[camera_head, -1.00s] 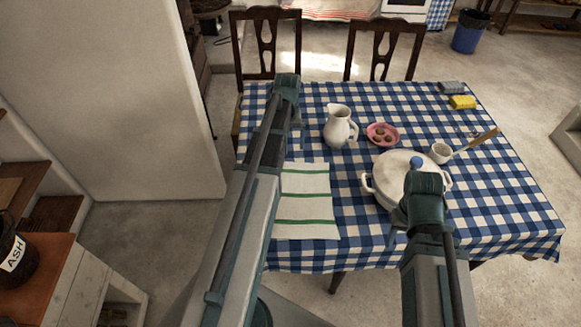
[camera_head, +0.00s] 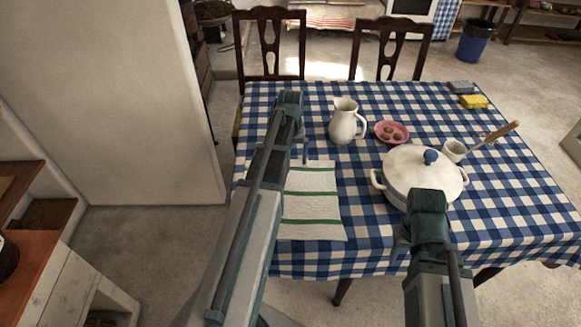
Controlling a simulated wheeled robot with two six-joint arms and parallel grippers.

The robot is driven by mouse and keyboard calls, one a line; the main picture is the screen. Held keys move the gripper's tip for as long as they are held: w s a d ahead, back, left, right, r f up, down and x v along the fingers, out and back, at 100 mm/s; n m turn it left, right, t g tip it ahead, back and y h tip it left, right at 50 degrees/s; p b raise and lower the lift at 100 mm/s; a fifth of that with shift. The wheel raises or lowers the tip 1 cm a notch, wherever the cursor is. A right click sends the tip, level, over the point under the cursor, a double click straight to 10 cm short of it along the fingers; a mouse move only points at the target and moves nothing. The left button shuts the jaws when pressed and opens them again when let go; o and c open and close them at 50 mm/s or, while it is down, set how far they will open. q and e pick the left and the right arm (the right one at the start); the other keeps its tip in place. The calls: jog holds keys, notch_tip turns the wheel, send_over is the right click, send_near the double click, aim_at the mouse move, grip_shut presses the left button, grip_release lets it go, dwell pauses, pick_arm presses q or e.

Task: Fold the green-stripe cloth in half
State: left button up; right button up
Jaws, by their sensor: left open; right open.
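The green-stripe cloth (camera_head: 313,207) lies flat and unfolded on the blue checked tablecloth, near the table's front left. It is off-white with green stripes across it. My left arm covers its left side. My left gripper (camera_head: 297,140) is open and empty, over the table just beyond the cloth's far edge. My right gripper (camera_head: 402,240) is open and empty, right of the cloth, in front of the white pot. Its fingers are partly hidden by its own wrist.
The lidded white pot (camera_head: 415,170) stands right of the cloth. Behind are a white jug (camera_head: 345,122), a pink plate (camera_head: 391,132) and a white cup (camera_head: 454,151) with a handled utensil. Two sponges (camera_head: 473,102) lie at the far right. Two chairs (camera_head: 268,45) stand behind the table.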

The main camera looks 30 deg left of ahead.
pick_arm(q)
jog(key=shift+c, duration=0.3)
grip_shut()
dwell(0.7)
